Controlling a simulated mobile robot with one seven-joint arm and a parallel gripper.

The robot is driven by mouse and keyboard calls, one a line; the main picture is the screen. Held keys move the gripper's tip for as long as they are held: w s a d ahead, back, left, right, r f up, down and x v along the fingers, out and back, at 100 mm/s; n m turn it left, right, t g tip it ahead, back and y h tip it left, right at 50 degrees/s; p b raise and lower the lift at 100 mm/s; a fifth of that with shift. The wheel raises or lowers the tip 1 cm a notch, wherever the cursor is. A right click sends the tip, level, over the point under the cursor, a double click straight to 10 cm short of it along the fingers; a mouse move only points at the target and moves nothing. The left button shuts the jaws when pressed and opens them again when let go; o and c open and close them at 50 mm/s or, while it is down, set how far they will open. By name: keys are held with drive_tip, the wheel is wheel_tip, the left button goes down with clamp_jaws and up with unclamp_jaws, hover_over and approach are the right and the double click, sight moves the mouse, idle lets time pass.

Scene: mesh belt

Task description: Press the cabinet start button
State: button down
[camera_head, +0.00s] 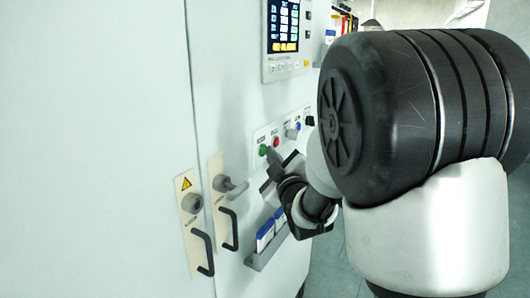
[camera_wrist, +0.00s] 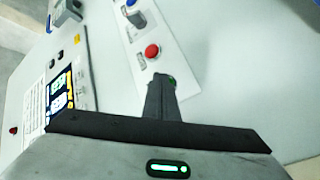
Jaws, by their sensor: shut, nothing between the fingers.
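The cabinet (camera_head: 225,90) is a pale grey-white unit with a small button strip on its front. A green button (camera_head: 263,150), which I take as the start button, sits at the strip's near end, beside a red button (camera_head: 276,141). My gripper (camera_head: 271,155) is shut and empty, its tip right by the green button. In the wrist view the shut fingers (camera_wrist: 163,84) point at the green button (camera_wrist: 171,81), which is mostly hidden behind the tips. The red button (camera_wrist: 152,51) shows clear of them. I cannot tell whether the fingertips touch the green button.
A lit display panel (camera_head: 283,26) is above. Door handles (camera_head: 203,251) stick out lower left, near a key-like lever (camera_head: 235,188). A holder with blue-white items (camera_head: 266,236) is below my gripper.

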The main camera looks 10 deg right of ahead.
idle(0.3)
drive_tip(key=shift+s+d+b, duration=0.45)
drive_tip(key=shift+s+d, duration=0.1)
drive_tip(key=shift+d, duration=0.1)
drive_tip(key=s+d+b, duration=0.1)
drive_tip(key=d, duration=0.1)
drive_tip(key=s+d, duration=0.2)
drive_tip(key=shift+b, duration=0.4)
idle(0.3)
